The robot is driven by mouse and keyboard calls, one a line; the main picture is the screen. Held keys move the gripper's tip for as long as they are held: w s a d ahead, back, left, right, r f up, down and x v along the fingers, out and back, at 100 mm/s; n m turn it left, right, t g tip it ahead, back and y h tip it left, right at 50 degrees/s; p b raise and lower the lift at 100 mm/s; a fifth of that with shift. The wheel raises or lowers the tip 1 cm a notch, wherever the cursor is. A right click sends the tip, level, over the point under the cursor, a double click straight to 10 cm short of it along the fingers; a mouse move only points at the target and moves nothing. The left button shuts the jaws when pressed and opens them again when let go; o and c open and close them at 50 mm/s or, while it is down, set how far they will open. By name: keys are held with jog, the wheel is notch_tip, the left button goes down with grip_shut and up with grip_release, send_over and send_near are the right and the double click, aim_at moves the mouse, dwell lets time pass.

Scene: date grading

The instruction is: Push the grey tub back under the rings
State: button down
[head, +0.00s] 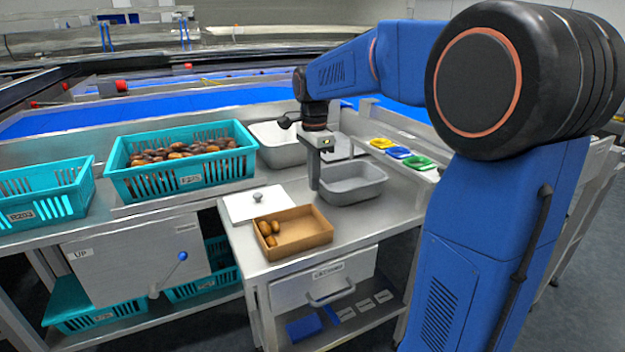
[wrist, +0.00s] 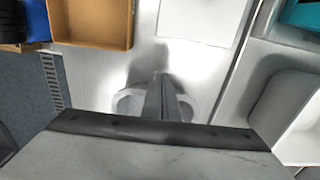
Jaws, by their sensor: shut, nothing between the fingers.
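The grey tub (head: 352,184) stands upright and looks empty on the steel table in the head view. Three coloured rings, yellow (head: 381,142), blue (head: 397,152) and green (head: 417,161), sit on a ledge behind and to the right of it. My gripper (head: 314,184) is shut and empty, pointing down at the tub's left end. I cannot tell whether it touches the tub. The shut fingers (wrist: 160,98) also show in the wrist view, where a large grey foreground surface hides much of the area below them.
A metal tub (head: 262,150) stands behind. A teal crate (head: 200,186) of dates stands farther left. Bare tabletop (head: 375,220) lies in front of the tub.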

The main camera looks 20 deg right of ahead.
jog(key=shift+d, duration=0.1)
jog(key=d, duration=1.4)
jog(key=shift+w+d, duration=0.1)
jog(key=shift+w, duration=0.15)
